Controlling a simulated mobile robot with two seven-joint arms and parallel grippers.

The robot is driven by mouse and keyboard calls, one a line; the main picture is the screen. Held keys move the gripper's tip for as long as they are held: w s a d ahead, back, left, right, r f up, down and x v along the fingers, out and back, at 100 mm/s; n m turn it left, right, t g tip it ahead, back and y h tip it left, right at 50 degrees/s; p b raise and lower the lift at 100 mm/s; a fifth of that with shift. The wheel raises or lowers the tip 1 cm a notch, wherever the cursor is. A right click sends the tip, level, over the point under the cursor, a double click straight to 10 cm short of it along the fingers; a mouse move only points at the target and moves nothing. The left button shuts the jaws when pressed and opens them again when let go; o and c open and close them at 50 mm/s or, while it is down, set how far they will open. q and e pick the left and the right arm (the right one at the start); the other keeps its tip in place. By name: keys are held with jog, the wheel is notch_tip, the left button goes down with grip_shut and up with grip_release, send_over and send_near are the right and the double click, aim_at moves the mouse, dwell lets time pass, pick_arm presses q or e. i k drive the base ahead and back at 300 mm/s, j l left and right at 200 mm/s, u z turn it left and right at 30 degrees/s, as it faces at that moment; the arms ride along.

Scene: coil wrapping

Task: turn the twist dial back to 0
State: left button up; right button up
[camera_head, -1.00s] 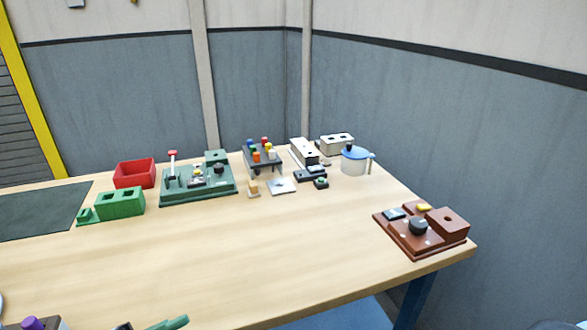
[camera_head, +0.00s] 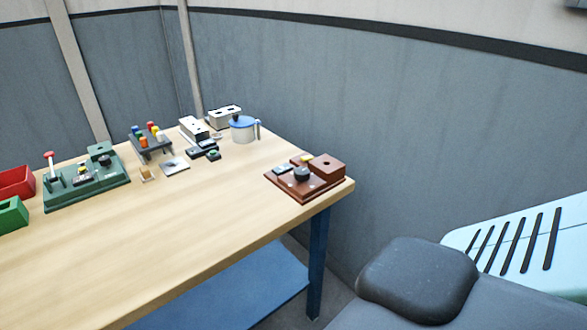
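A black round dial (camera_head: 302,173) stands on a reddish-brown base (camera_head: 318,190) near the right corner of the table. A second black knob (camera_head: 105,161) sits on a green base (camera_head: 87,190) at the left. Neither of my grippers is in view, and nothing touches the dial.
A blue-lidded jug (camera_head: 242,128), a white box (camera_head: 193,130), a rack of coloured pegs (camera_head: 151,145) and a red bin (camera_head: 14,184) stand further back or left. The table's front middle is clear. A wall (camera_head: 400,120) runs behind the right side.

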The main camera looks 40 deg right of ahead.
aim_at(302, 174)
jog(key=i+z, duration=0.1)
jog(key=z, duration=0.3)
jog(key=i+z, duration=0.1)
jog(key=z, duration=0.75)
jog(key=i+j+z, duration=0.1)
jog(key=z, duration=0.3)
jog(key=i+l+u, duration=0.1)
jog(key=l, duration=0.25)
jog(key=i+l+u, duration=0.15)
jog(key=i+l, duration=0.2)
jog(key=i+l+u, duration=0.1)
jog(key=l, duration=0.3)
jog(key=i, duration=0.05)
